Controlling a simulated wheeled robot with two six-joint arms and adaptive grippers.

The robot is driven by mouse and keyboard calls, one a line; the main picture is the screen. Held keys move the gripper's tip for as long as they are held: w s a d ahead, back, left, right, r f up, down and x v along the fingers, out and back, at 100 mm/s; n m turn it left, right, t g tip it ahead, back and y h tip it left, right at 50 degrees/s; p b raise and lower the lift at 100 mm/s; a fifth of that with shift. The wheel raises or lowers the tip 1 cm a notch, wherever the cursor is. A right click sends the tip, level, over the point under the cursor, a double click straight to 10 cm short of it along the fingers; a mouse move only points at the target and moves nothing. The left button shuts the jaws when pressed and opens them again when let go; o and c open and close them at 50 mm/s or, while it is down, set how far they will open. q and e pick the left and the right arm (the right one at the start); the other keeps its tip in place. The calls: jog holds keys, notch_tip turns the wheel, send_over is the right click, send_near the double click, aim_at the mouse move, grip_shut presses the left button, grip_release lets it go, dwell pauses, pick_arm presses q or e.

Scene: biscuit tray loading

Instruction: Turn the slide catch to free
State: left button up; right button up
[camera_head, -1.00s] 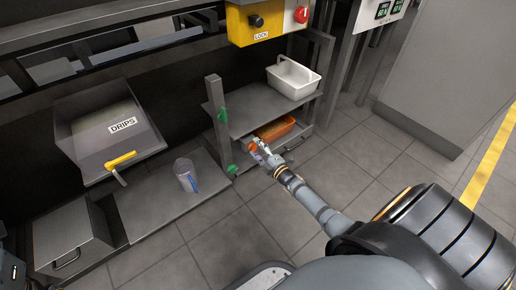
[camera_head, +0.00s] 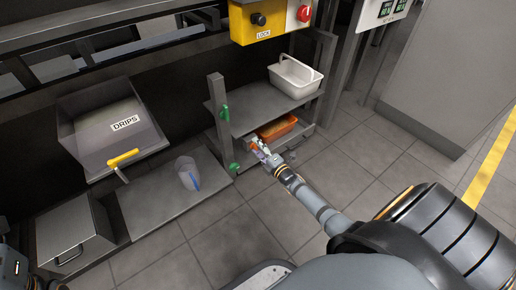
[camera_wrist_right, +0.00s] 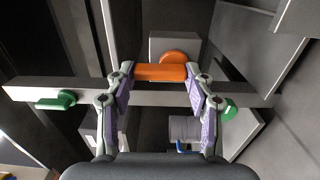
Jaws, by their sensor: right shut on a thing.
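The slide catch (camera_wrist_right: 160,72) has an orange bar handle with a round orange boss behind it, set by the grey post (camera_head: 217,115). My right gripper (camera_wrist_right: 154,80) is shut on the orange handle, with one fingertip at each end of it. In the wrist view the handle lies level across the picture. In the head view my right gripper (camera_head: 257,148) is at the post's right side and hides most of the catch. Green tabs show on the post, an upper one (camera_head: 224,113) and a lower one (camera_head: 234,168). My left gripper is not in view.
An orange tray (camera_head: 277,127) sits on the lower shelf, under a white bin (camera_head: 294,77) on the upper shelf (camera_head: 255,103). A clear jug (camera_head: 187,172) stands on a low platform, left of the post.

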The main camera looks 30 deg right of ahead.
jog(key=o, duration=1.2)
jog(key=shift+c, duration=0.2)
jog(key=s, duration=1.2)
jog(key=shift+d, duration=0.45)
